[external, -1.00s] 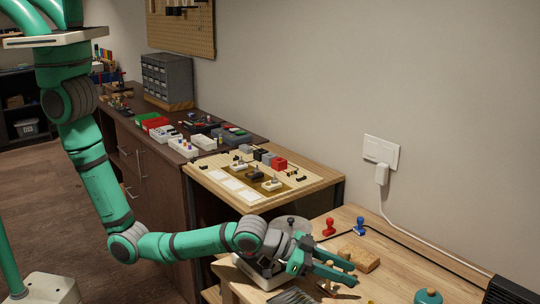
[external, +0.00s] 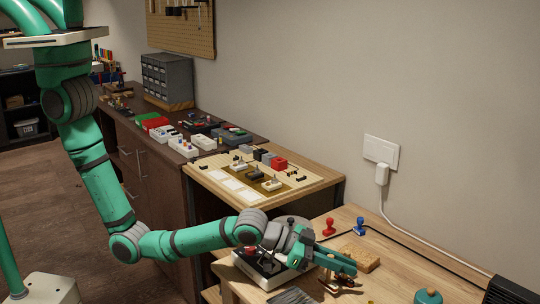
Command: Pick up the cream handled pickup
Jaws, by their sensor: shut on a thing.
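My gripper (external: 345,264) is over the front wooden bench, with its fingers close together and pointing right. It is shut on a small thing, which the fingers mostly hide. A cream knob showed at the fingers a second ago, so this appears to be the cream handled pickup. I cannot tell whether it touches the bench. Small dark and brass-coloured parts (external: 342,284) lie below the fingers.
A red-handled piece (external: 328,227) and a blue-handled piece (external: 360,226) stand behind the gripper. A wooden block (external: 364,258) is close behind the fingertips. A teal round object (external: 428,296) is at right. A pale board (external: 205,172) on the higher bench holds several parts.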

